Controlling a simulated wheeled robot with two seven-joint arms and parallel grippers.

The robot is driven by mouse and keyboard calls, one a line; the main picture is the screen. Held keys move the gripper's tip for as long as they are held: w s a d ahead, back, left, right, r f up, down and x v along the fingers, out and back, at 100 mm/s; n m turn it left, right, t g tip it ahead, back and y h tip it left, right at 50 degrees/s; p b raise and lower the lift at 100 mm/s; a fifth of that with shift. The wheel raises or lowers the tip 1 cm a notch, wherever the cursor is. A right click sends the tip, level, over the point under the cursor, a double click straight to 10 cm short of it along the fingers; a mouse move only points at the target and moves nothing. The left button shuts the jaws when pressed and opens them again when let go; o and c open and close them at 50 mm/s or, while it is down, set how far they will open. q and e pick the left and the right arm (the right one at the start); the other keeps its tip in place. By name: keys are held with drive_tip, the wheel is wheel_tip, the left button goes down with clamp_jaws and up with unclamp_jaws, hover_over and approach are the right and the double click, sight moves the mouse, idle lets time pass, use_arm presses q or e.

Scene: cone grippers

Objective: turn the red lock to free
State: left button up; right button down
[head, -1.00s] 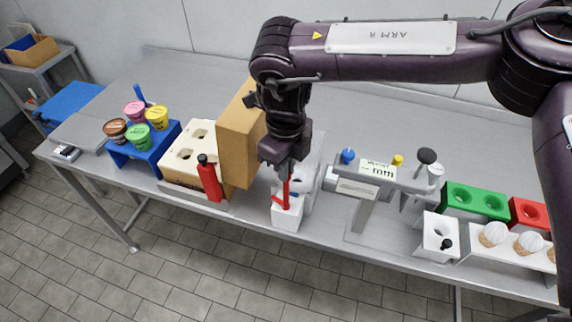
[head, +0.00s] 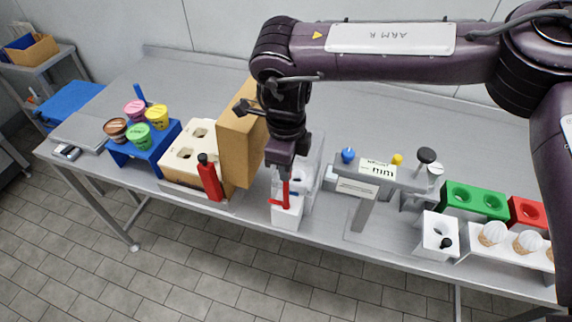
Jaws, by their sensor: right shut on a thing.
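The red lock (head: 280,203) is a small red lever on top of a white block (head: 287,219) at the front edge of the table, in the middle of the head view. Its arm points to the left. My right gripper (head: 286,183) comes down from above and is shut on the red lock's upright part. The fingers hide part of the lock. My left gripper is not in view.
A tall cardboard box (head: 238,140) and a red bottle (head: 209,178) stand close on the left. A clear-walled white unit (head: 310,176) is right behind the lock. A grey stand (head: 372,180) with coloured knobs is on the right. The back of the table is mostly clear.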

drive_tip(key=shift+w+r, duration=0.1)
drive_tip(key=c, duration=1.5)
unclamp_jaws()
wheel_tip(320, 180, up, 7)
drive_tip(key=shift+f+b, duration=0.1)
drive_tip(key=shift+b, duration=0.9)
drive_tip(key=shift+r, duration=0.45)
